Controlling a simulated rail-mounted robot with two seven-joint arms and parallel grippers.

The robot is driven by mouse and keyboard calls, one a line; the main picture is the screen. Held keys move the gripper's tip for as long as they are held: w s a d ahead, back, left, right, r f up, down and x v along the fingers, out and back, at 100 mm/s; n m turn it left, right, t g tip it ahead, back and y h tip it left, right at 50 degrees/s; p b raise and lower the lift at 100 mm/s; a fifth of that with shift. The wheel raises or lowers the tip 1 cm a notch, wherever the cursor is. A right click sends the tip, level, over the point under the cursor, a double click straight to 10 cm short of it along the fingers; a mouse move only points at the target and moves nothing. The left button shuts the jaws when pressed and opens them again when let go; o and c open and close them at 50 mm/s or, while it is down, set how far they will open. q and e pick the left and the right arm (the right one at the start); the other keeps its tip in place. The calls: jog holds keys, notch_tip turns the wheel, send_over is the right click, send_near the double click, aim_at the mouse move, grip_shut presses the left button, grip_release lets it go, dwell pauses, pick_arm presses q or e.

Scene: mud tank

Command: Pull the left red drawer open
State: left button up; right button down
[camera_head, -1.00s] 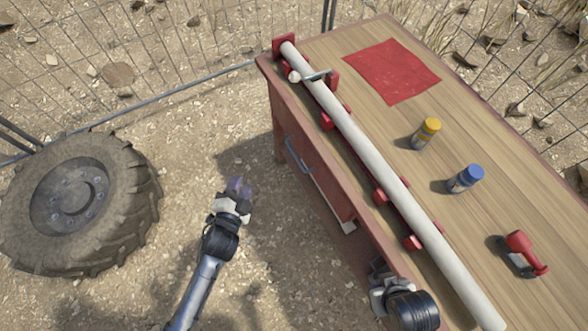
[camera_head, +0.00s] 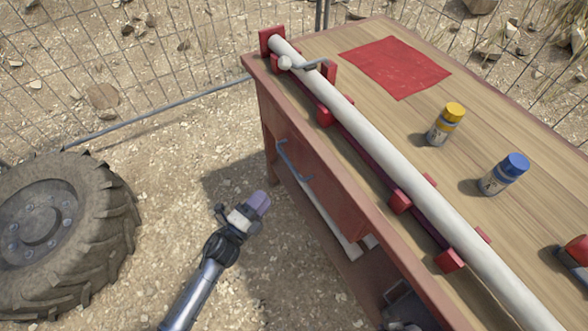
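The left red drawer (camera_head: 325,198) is in the side of the workbench, with a blue-grey bar handle (camera_head: 293,162) on its front. Its front looks flush with the bench, so it appears closed. My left gripper (camera_head: 259,203), with purple fingertips, is in the air to the left of and below the handle, apart from it. Its fingers overlap from this angle, so I cannot tell whether they are open.
On the wooden bench top (camera_head: 470,130) lie a long white pipe (camera_head: 370,135) in red clamps, a red cloth (camera_head: 396,66), a yellow-capped can (camera_head: 446,125) and a blue-capped can (camera_head: 503,175). A big tyre (camera_head: 105,205) lies at left. Ground between tyre and bench is clear.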

aim_at(290, 164)
pick_arm(q)
jog(key=shift+b+x, duration=2.35)
jog(key=shift+x, duration=4.4)
grip_shut()
